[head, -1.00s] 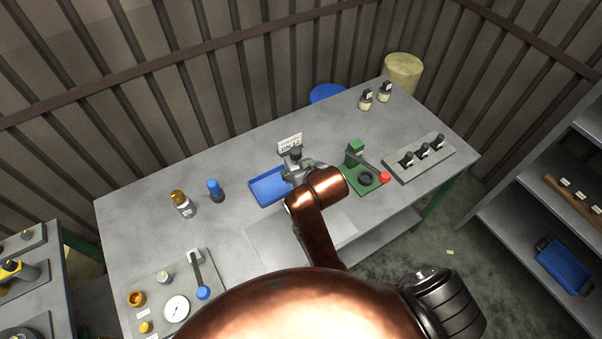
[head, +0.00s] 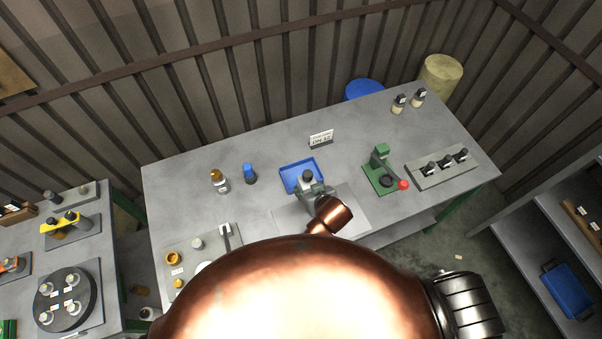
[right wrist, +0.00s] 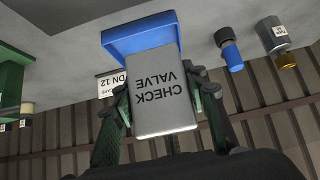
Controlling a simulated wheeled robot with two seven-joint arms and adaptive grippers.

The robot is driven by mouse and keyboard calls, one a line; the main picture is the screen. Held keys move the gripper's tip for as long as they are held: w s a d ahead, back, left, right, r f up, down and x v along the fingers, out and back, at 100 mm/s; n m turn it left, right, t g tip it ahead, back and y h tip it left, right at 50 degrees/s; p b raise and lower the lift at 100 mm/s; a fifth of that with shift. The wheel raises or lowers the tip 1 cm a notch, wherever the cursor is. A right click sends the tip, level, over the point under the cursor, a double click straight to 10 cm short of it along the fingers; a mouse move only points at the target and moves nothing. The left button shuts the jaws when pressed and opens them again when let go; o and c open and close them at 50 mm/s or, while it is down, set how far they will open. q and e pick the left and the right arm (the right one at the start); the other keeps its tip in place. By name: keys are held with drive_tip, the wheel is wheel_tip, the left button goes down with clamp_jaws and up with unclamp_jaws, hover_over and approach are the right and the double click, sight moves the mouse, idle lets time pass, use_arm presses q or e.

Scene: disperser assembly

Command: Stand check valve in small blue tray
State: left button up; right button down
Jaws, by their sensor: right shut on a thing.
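My right gripper (right wrist: 160,98) is shut on the check valve (right wrist: 163,92), a grey block with "CHECK VALVE" printed on it, upside down in the right wrist view. In the head view the right gripper (head: 312,188) is at the front right part of the small blue tray (head: 291,171), with a dark round top (head: 308,174) at its tip. The tray also shows beyond the block in the right wrist view (right wrist: 138,38). The block hides part of the tray. I cannot tell the gap between valve and tray floor. My left gripper is not in view.
A "DN 12" card (head: 321,138) stands behind the tray. A green press with a red knob (head: 383,172) and a grey block with black knobs (head: 442,166) are to the right.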

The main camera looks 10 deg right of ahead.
drive_tip(key=w+f, duration=0.2)
drive_tip(key=w, duration=0.2)
drive_tip(key=w+f, duration=0.3)
drive_tip(key=w, duration=0.1)
drive_tip(key=w+f+p, duration=0.1)
drive_tip(key=w+f, duration=0.2)
drive_tip(key=w, duration=0.1)
drive_tip(key=shift+w+d+f, duration=0.2)
drive_tip(key=shift+w+f, duration=0.05)
drive_tip(key=shift+w, duration=0.15)
drive_tip(key=shift+x, duration=0.95)
drive_tip(key=shift+d+f, duration=0.15)
drive_tip(key=shift+f, duration=1.45)
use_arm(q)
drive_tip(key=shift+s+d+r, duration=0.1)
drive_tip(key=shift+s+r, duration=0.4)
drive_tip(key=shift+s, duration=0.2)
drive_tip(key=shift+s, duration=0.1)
use_arm(e)
drive_tip(key=shift+s, duration=0.1)
drive_tip(key=shift+f, duration=0.15)
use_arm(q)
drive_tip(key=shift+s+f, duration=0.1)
use_arm(e)
drive_tip(key=c, duration=1.2)
unclamp_jaws()
